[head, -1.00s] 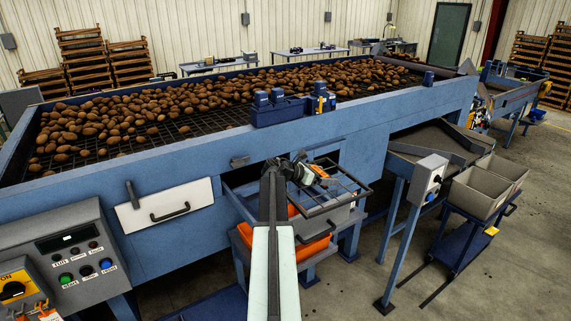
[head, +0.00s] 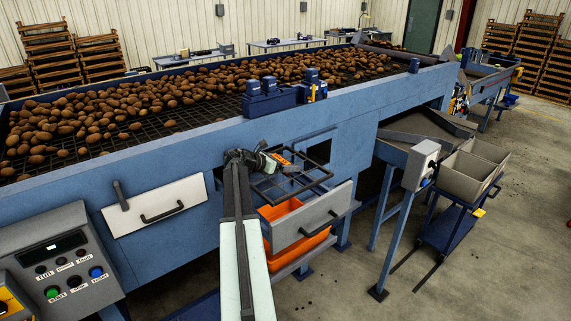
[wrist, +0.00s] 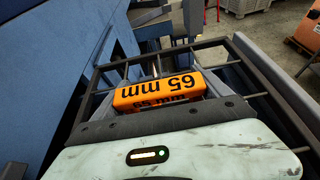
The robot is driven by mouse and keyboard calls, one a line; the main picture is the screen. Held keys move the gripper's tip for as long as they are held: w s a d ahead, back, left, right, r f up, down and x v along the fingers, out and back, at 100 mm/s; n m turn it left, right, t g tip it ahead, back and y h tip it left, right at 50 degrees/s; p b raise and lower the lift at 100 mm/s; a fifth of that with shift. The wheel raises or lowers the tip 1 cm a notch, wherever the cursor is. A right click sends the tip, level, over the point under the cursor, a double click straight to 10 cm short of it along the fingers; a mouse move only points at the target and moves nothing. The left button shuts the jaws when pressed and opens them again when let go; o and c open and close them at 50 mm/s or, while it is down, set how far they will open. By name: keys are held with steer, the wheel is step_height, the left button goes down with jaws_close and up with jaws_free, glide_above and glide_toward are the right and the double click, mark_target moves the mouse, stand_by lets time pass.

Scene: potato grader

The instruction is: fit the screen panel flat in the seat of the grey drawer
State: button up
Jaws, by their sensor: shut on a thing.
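My gripper (head: 276,158) is shut on the screen panel (head: 318,183), a dark open frame with thin bars. The grip is at its orange "65 mm" tag (wrist: 160,92), which shows just ahead of the jaws in the wrist view. The panel is over the open grey drawer (head: 325,210), close to level and slightly tilted in the picture. Its frame appears above the drawer's front rim, with a gap between. The drawer's seat is mostly hidden by the panel and my arm.
Orange bin (head: 282,208) shows at and below the drawer. A closed white drawer (head: 155,207) is to the left. The blue grader wall (head: 200,150) rises behind the panel. A chute (head: 425,128) and a cart with grey bins (head: 470,170) stand to the right.

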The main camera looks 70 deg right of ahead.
step_height(320, 180, down, 10)
steer(key=b, duration=0.9)
steer(key=shift+s+f+b, duration=0.1)
steer(key=shift+f+b, duration=0.5)
steer(key=o, duration=1.9)
steer(key=shift+r, duration=0.1)
steer(key=p+v, duration=0.3)
steer(key=v, duration=0.4)
steer(key=shift+a+r, duration=0.15)
steer(key=shift+a, duration=0.15)
steer(key=shift+w, duration=0.25)
